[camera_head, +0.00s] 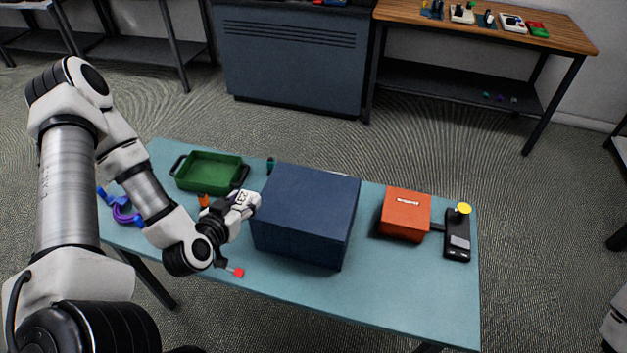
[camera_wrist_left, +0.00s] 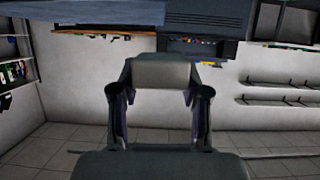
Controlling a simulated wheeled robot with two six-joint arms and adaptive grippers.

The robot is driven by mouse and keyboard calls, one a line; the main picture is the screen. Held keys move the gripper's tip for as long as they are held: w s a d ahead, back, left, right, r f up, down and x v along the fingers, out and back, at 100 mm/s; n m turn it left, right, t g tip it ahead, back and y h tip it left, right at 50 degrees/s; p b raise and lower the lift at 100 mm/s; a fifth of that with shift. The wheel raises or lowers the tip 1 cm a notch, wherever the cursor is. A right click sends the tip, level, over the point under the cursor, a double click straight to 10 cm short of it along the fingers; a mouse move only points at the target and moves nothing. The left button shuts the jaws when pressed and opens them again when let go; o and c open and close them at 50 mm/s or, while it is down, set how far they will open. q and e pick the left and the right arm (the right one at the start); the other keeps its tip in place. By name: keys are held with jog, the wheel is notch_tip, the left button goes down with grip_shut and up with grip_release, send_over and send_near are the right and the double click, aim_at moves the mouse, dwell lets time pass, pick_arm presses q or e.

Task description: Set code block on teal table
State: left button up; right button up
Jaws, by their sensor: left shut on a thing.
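The code block (camera_head: 247,201) is a small white block with dark digits on it. My left gripper (camera_head: 238,203) is shut on it, close to the left side of the big blue box; I cannot tell whether they touch. In the left wrist view a pale grey block (camera_wrist_left: 161,74) shows between the fingers, its marked side not visible. The block appears raised above the teal table (camera_head: 300,288), which lies below my left arm. My right gripper is not in view.
The big blue box (camera_head: 305,215) stands mid-table. An orange box (camera_head: 405,215) and black device (camera_head: 457,235) stand right. Front right is clear.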

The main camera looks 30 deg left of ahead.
pick_arm(q)
jog(key=shift+a+r, duration=0.1)
jog(key=shift+r, duration=0.1)
jog(key=w+d+b, duration=0.2)
jog(key=w+d+f+b, duration=0.1)
jog(key=w+b, duration=0.1)
jog(key=b, duration=0.1)
jog(key=shift+w+d, duration=0.2)
jog(key=shift+d, duration=0.15)
jog(key=w+b, duration=0.1)
jog(key=w+d+b, duration=0.1)
jog(key=b, duration=0.1)
jog(key=shift+f, duration=0.4)
jog(key=r, duration=0.1)
send_over(307, 198)
jog(key=shift+s+a+p, duration=0.1)
jog(key=shift+s+p, duration=0.2)
jog(key=f, duration=0.3)
jog(key=shift+w+f+p, duration=0.25)
jog(key=shift+f+p, duration=0.05)
jog(key=shift+p, duration=0.05)
jog(key=shift+f, duration=0.3)
jog(key=o, duration=1)
jog(key=shift+o, duration=0.7)
